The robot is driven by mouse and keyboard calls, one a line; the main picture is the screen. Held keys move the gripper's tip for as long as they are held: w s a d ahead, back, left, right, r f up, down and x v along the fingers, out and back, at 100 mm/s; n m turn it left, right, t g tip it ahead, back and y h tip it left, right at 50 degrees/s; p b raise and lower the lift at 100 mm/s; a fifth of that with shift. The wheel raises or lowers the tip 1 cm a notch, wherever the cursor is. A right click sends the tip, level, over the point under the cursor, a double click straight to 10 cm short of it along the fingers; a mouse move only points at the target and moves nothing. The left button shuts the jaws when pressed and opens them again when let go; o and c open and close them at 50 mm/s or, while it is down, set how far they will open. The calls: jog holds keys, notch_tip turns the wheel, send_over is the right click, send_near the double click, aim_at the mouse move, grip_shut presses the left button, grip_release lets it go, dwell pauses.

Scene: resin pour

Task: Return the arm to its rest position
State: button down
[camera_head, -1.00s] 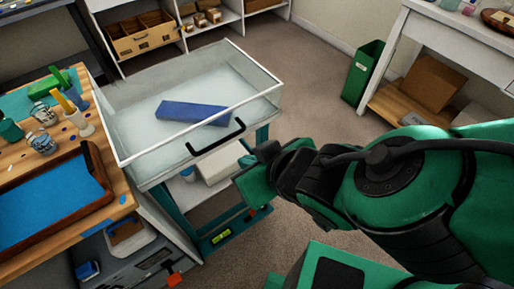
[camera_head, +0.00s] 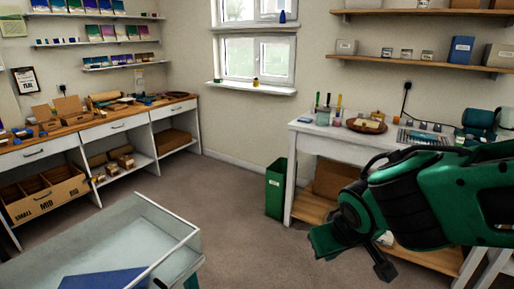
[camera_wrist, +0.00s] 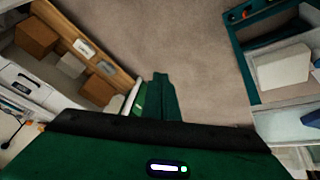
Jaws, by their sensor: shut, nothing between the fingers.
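My green and black arm (camera_head: 425,195) reaches in from the right in the head view. It is bent, and its wrist end hangs low in front of the white bench. My gripper (camera_head: 328,240) is at that lower left end, over the floor. It is shut and holds nothing. In the wrist view a green and black part of my gripper's body (camera_wrist: 160,145) fills the lower edge, with floor beyond it.
A glass-walled cart (camera_head: 175,252) with a blue slab (camera_head: 103,279) stands at lower left. A green bin (camera_head: 276,188) stands beside the white bench (camera_head: 300,150) behind my gripper. Shelving with cardboard boxes lines the left wall. The carpet (camera_head: 210,195) between is clear.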

jog(key=s+d+r+m+g+h, duration=0.1)
jog(key=s+d+m+g, duration=0.3)
jog(key=d, duration=1.3)
jog(key=s+d+r+m+g+y, duration=0.1)
jog(key=s+d+m, duration=0.4)
jog(key=s, duration=0.6)
jog(key=shift+s+d+y, duration=0.2)
jog(key=shift+d+y, duration=0.1)
jog(key=shift+d, duration=0.7)
